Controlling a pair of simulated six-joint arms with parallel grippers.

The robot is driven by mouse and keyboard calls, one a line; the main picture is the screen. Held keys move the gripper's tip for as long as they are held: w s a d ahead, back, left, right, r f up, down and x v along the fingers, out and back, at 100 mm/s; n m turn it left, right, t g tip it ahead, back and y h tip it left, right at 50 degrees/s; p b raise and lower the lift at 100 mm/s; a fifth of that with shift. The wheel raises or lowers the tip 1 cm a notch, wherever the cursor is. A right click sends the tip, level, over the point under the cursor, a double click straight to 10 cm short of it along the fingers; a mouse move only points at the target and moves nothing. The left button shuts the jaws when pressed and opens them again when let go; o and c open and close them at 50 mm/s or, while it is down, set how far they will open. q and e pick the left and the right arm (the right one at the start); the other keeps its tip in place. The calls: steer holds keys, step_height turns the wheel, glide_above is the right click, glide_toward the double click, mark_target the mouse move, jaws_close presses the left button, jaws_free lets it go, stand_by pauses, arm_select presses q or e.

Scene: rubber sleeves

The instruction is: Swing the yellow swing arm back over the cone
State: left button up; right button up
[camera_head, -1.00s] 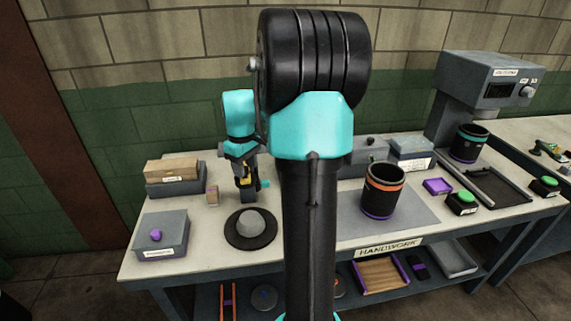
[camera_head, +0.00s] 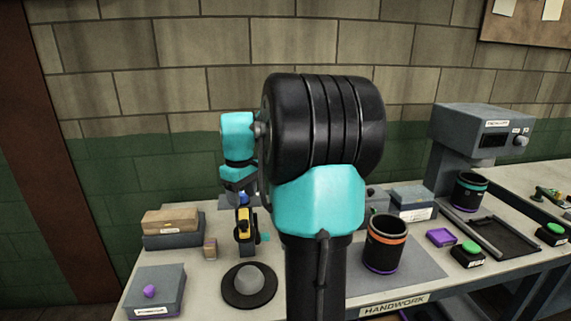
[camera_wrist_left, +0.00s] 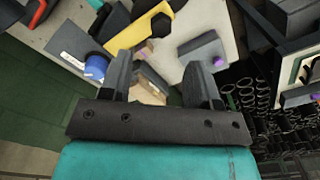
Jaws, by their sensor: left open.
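The yellow swing arm (camera_head: 243,222) sits on a dark post behind the cone, seen nearly end-on in the head view. In the left wrist view the yellow arm (camera_wrist_left: 140,27) lies beyond the fingertips, with a dark round part at one end. The grey cone (camera_head: 250,279) stands on a round black base in front of the post, with nothing over it. My left gripper (camera_head: 239,188) is above and behind the yellow arm, apart from it. Its two fingers are spread and empty in the left wrist view (camera_wrist_left: 161,65). My right gripper is not seen.
A grey box with a purple knob (camera_head: 150,291) stands left of the cone. A small tan block (camera_head: 210,248) and stacked boxes (camera_head: 172,221) are behind it. A dark cup with an orange band (camera_head: 386,242) stands to the right. A blue knob (camera_wrist_left: 96,67) shows near the left finger.

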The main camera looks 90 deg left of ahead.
arm_select(q)
step_height(320, 180, up, 9)
stand_by(0.3)
stand_by(0.4)
